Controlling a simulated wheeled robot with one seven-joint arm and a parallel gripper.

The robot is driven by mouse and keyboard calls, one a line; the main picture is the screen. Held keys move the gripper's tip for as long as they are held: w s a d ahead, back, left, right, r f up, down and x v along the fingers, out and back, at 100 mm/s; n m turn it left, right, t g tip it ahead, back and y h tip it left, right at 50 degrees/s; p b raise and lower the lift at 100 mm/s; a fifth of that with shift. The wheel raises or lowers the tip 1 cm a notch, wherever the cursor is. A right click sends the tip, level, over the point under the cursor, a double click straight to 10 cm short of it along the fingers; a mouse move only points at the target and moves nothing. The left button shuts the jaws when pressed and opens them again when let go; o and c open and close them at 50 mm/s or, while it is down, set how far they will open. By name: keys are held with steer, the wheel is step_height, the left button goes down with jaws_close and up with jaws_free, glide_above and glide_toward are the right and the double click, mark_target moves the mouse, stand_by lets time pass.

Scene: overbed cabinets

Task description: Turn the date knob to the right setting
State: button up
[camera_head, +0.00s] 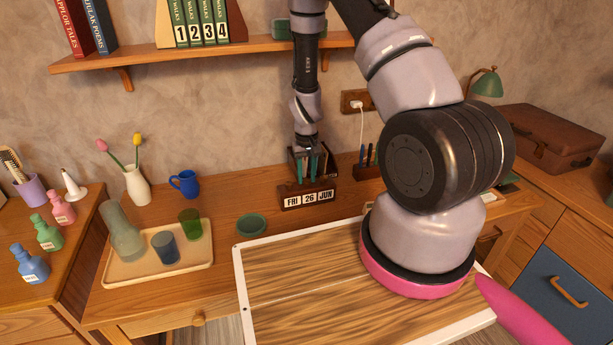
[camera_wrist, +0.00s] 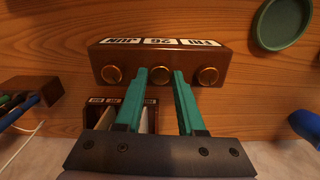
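The brown wooden calendar block (camera_head: 307,199) stands on the desk and reads FRI 26 JUN. The middle knob (camera_wrist: 157,75), behind the 26, lies between my fingertips in the picture. The other knobs are the JUN-side knob (camera_wrist: 111,74) and the FRI-side knob (camera_wrist: 208,75). My gripper (camera_wrist: 160,71) has two teal fingers, parted; it also shows behind the calendar in the head view (camera_head: 307,179). I cannot tell whether either finger touches the knob.
A dark open-topped box (camera_wrist: 94,113) stands close behind the calendar, under my fingers. A pen holder (camera_head: 368,171) stands to the right and a green dish (camera_head: 251,225) to the left. A tray (camera_head: 190,266) with glassware is farther left. A shelf (camera_head: 140,58) hangs above.

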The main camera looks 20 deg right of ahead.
steer(key=shift+o, duration=0.9)
step_height(320, 180, up, 11)
step_height(320, 180, up, 11)
steer(key=t+y, duration=0.1)
steer(key=t, duration=0.1)
glide_above(307, 179)
steer(key=s, duration=0.1)
steer(key=s+r+m+t, duration=0.15)
steer(key=s+r, duration=0.25)
steer(key=r, duration=0.8)
steer(key=s+r+m+t+y, duration=0.1)
steer(key=s+r+m+t, duration=0.1)
steer(key=s+r, duration=1.1)
steer(key=s+t, duration=0.1)
steer(key=s, duration=0.3)
steer(key=shift+s+a+r+t, duration=0.25)
steer(key=shift+s+r+t, duration=0.1)
steer(key=shift+r, duration=0.05)
